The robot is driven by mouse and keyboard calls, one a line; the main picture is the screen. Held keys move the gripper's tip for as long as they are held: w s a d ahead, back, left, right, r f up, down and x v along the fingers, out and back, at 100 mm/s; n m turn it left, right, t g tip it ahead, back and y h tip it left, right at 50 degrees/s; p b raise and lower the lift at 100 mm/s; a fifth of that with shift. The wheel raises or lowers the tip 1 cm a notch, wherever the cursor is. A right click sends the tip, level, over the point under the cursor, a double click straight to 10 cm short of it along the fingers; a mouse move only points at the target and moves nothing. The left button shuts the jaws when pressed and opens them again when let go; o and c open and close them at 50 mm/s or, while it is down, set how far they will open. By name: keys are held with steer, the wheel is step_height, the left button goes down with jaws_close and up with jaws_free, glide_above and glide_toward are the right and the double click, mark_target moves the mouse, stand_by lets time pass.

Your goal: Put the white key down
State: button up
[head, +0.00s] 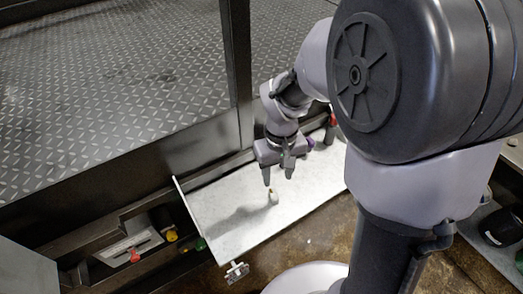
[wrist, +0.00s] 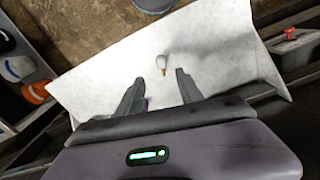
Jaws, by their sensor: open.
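The white key (head: 273,197) lies on a pale grey shelf panel (head: 235,215), with a small brass-coloured tip showing. It also shows in the wrist view (wrist: 161,62), just beyond my fingertips and between their lines, with its tip toward my gripper. My gripper (head: 277,180) is open and empty. In the wrist view my gripper (wrist: 160,76) has its two dark fingers apart, with the key clear of both. The key appears to rest on the panel surface.
A red-handled switch (head: 134,255) and yellow and green buttons (head: 171,235) sit in the recess left of the panel. A metal latch (head: 236,271) is at its front edge. A shelf with coloured round items (wrist: 20,68) is at left in the wrist view.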

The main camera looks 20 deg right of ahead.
steer(key=b, duration=0.1)
glide_above(275, 196)
steer(key=f, duration=0.6)
steer(key=shift+d+f, duration=0.25)
steer(key=shift+d, duration=0.05)
steer(key=shift+a+f, duration=0.1)
steer(key=shift+f, duration=0.25)
steer(key=f, duration=0.2)
steer(key=f+b, duration=0.1)
steer(key=f, duration=0.2)
steer(key=shift+a, duration=0.2)
steer(key=shift+r, duration=0.15)
jaws_close()
